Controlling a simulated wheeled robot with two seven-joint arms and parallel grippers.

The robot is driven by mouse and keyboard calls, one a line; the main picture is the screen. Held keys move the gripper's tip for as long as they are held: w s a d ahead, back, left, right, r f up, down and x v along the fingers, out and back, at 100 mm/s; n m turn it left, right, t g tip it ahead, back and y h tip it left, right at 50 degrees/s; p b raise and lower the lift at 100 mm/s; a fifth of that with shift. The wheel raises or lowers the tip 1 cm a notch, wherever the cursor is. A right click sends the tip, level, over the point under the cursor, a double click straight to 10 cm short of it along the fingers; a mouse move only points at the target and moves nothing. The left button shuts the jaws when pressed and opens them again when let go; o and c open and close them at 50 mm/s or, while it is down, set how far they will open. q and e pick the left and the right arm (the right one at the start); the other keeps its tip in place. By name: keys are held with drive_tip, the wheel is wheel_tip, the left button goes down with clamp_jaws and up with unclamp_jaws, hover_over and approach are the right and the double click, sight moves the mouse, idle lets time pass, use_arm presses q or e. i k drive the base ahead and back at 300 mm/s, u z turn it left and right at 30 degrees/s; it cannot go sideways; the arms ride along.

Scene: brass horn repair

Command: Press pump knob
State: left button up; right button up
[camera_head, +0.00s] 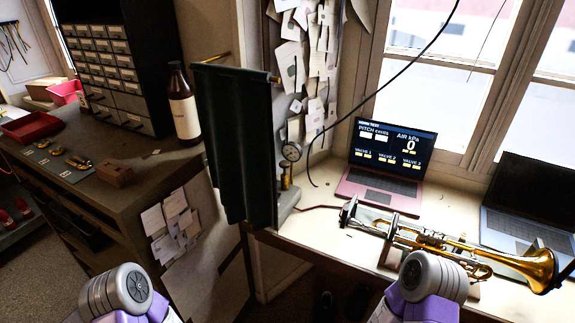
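A small brass pump (286,178) stands at the left end of the window bench, just right of a dark green hanging cloth. Its knob is too small to make out clearly, and the cloth's edge is close beside it. A pink laptop (386,165) on the bench shows "AIR kPa 0". Only purple and grey links of my two arms show at the bottom edge. Neither gripper is in view.
The dark green cloth (235,140) hangs from a brass rod left of the pump. A brass trumpet (450,245) lies along the bench's front right, near a blue laptop (530,205). A brown bottle (183,105) stands on the left cabinet. A black cable hangs above the bench.

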sight(284, 164)
drive_tip(key=u, duration=0.55)
drive_tip(key=k, duration=1.35)
drive_tip(key=i, duration=0.55)
drive_tip(key=z, duration=0.8)
drive_tip(key=i, duration=1.25)
drive_tip(key=u, duration=0.45)
